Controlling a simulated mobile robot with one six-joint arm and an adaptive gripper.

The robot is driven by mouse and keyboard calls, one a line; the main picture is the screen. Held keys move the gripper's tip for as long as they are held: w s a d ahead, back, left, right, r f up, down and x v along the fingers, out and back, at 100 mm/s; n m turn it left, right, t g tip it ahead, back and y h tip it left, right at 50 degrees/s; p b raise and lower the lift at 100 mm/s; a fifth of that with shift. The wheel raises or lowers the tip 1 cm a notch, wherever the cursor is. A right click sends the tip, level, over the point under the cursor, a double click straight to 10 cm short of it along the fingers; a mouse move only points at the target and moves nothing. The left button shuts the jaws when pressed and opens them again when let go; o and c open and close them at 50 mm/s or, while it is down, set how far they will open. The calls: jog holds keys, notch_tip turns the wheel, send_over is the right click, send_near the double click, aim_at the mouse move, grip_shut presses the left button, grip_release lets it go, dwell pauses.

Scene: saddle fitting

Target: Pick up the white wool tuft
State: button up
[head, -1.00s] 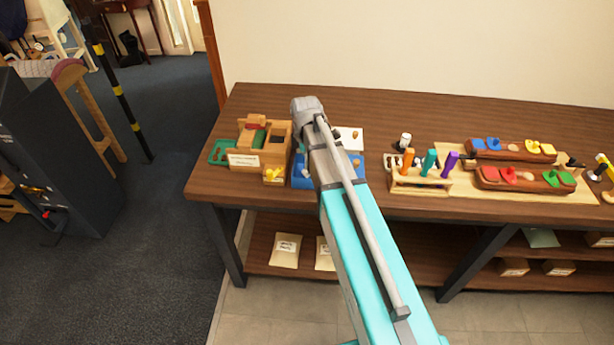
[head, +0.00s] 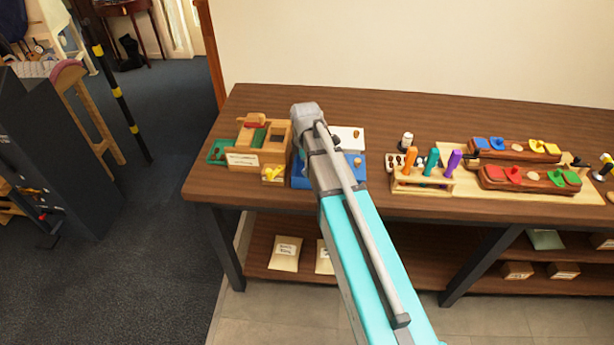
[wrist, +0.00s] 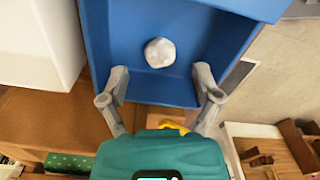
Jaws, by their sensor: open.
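The white wool tuft (wrist: 160,52) is a small round pale ball lying inside a blue tray (wrist: 121,32) in the wrist view. My gripper (wrist: 161,85) is open, its two grey fingers spread apart over the near part of the tray. The tuft is beyond the fingertips, roughly centred between them, and nothing is held. In the head view my arm covers much of the blue tray (head: 300,178), and the tuft and fingers are hidden there.
A wooden box set (head: 245,160) stands left of the tray, and a white box (head: 350,139) stands behind it. To the right are a rack (head: 420,185) of coloured handles and wooden blocks (head: 520,178) with coloured pieces. The back of the tabletop (head: 280,100) is clear.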

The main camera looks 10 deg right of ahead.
jog(key=shift+f+b, duration=0.95)
jog(key=shift+f, duration=0.3)
jog(key=c, duration=1)
